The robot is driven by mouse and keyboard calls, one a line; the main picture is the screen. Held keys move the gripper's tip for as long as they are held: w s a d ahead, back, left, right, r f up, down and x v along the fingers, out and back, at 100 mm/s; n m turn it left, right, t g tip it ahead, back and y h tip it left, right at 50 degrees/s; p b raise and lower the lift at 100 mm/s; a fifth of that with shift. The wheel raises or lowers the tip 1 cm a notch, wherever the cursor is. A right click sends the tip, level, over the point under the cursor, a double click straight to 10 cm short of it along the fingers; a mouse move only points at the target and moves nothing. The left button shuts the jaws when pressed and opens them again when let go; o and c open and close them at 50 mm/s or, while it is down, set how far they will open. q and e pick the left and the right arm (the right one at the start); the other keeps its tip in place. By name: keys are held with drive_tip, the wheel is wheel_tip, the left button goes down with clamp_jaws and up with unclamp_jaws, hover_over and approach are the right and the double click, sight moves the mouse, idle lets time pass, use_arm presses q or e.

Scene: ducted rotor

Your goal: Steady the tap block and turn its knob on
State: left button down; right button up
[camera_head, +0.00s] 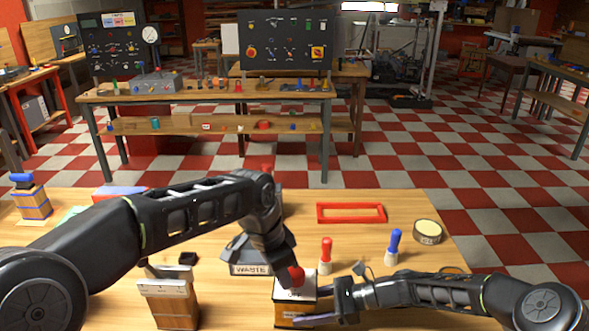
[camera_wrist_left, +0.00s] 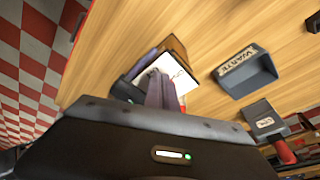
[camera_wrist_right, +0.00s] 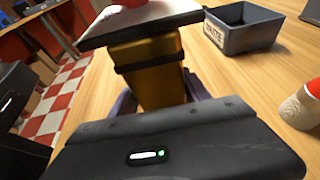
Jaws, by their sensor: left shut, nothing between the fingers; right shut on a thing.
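The tap block (camera_head: 283,313) stands at the front middle of the table, a wooden block with a dark band and white top. Its red knob (camera_head: 296,277) is on top; only its lower edge shows in the right wrist view (camera_wrist_right: 130,3). My right gripper (camera_head: 318,305) is shut on the block from the right, with a finger on either side in the right wrist view. My left gripper (camera_head: 291,266) is shut and empty, pointing down at the knob from above. In the left wrist view its fingers (camera_wrist_left: 162,92) overlap the white top. I cannot tell whether they touch the knob.
A dark bin marked WASTE (camera_head: 250,269) stands just behind the block. Red-handled (camera_head: 326,250) and blue-handled (camera_head: 394,245) pieces stand behind my right arm. A red frame (camera_head: 351,206), a tape roll (camera_head: 427,231) and a wooden box (camera_head: 172,308) are also on the table.

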use_arm(q)
drive_tip(key=shift+w+d, duration=0.2)
idle(0.8)
drive_tip(key=shift+w+a, duration=0.2)
drive_tip(key=shift+w+a, duration=0.45)
drive_tip(key=shift+w, duration=0.25)
drive_tip(key=shift+w, duration=0.25)
idle(0.4)
drive_tip(key=shift+a, duration=0.1)
drive_tip(key=shift+s+a, duration=0.1)
drive_tip(key=shift+a, duration=0.25)
drive_tip(key=shift+r, duration=0.15)
